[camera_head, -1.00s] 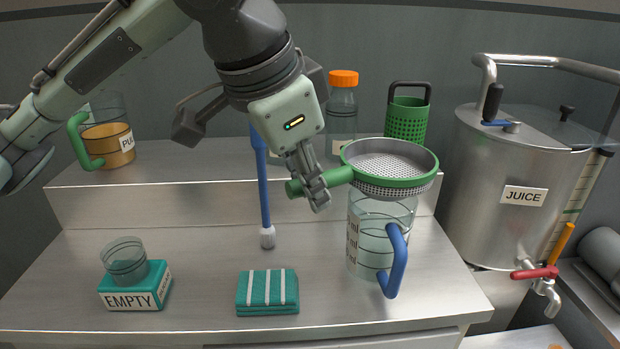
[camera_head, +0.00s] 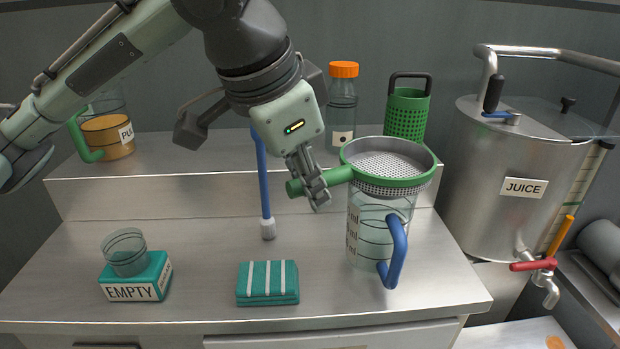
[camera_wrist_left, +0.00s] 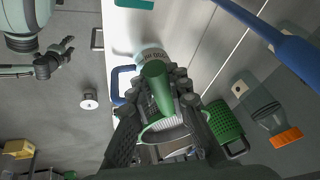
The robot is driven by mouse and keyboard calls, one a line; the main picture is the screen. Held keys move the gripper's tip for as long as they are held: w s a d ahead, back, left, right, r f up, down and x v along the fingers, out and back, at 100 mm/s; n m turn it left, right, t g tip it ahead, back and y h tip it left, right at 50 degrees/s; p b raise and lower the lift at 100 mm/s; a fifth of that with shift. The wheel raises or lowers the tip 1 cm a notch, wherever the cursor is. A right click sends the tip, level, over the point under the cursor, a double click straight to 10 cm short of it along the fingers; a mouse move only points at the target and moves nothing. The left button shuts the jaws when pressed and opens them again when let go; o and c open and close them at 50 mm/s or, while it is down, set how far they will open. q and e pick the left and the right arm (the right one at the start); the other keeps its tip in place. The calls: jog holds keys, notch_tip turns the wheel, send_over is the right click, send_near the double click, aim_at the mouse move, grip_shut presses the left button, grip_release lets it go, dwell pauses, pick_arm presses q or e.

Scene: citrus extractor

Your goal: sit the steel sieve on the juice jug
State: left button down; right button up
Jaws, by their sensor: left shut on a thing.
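The steel sieve (camera_head: 388,165) has a green rim and a green handle. In the head view it is over the mouth of the juice jug (camera_head: 372,235), a clear jug with a blue handle. The mesh bowl overlaps the jug's top, and I cannot tell whether it touches the rim. My left gripper (camera_head: 318,188) is shut on the sieve's green handle, to the left of the jug. In the left wrist view the handle (camera_wrist_left: 158,88) is between the fingers, with the jug (camera_wrist_left: 150,57) partly hidden behind.
A steel juice urn (camera_head: 520,190) with a red tap stands right. An orange-capped bottle (camera_head: 342,105) and a green perforated basket (camera_head: 407,115) stand behind on the shelf. A teal cloth (camera_head: 268,283), a blue brush (camera_head: 264,185) and an EMPTY block with a glass cup (camera_head: 137,279) are left.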

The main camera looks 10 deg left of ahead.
pick_arm(q)
jog(key=shift+f, duration=1.1)
jog(key=c, duration=1.4)
grip_release()
jog(key=shift+o, duration=0.2)
jog(key=v, duration=1.2)
